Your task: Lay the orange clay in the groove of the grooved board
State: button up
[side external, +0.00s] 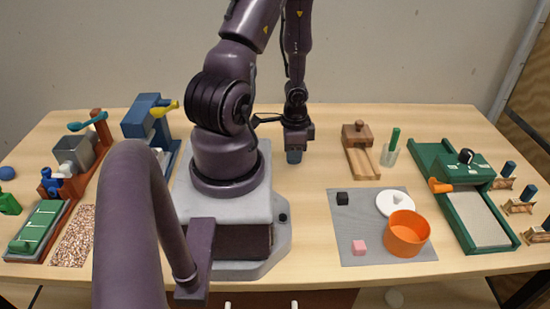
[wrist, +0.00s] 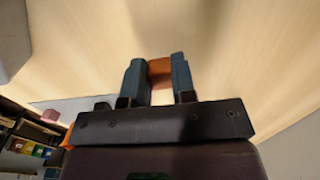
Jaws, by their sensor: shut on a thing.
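My gripper (side external: 294,157) hangs above the bare table just right of my base in the side view. In the wrist view, my gripper (wrist: 158,80) is shut on the orange clay (wrist: 160,67), which sits between the two blue-grey fingers. The clay is hidden by the fingers in the side view. A narrow wooden board (side external: 364,165), which looks like the grooved board, lies to the right of my gripper with a darker knobbed wooden block (side external: 356,135) on its far end. Its groove is too small to make out clearly.
A clear cup with a green stick (side external: 391,147) stands right of the board. In front lies a grey mat (side external: 360,222) with an orange pot (side external: 407,233), white disc (side external: 389,205) and small cubes. A green roller device (side external: 460,214) stands farther right. Table between gripper and board is clear.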

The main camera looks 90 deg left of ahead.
jog(key=shift+f, duration=0.95)
jog(key=o, duration=0.9)
jog(key=shift+f, duration=0.1)
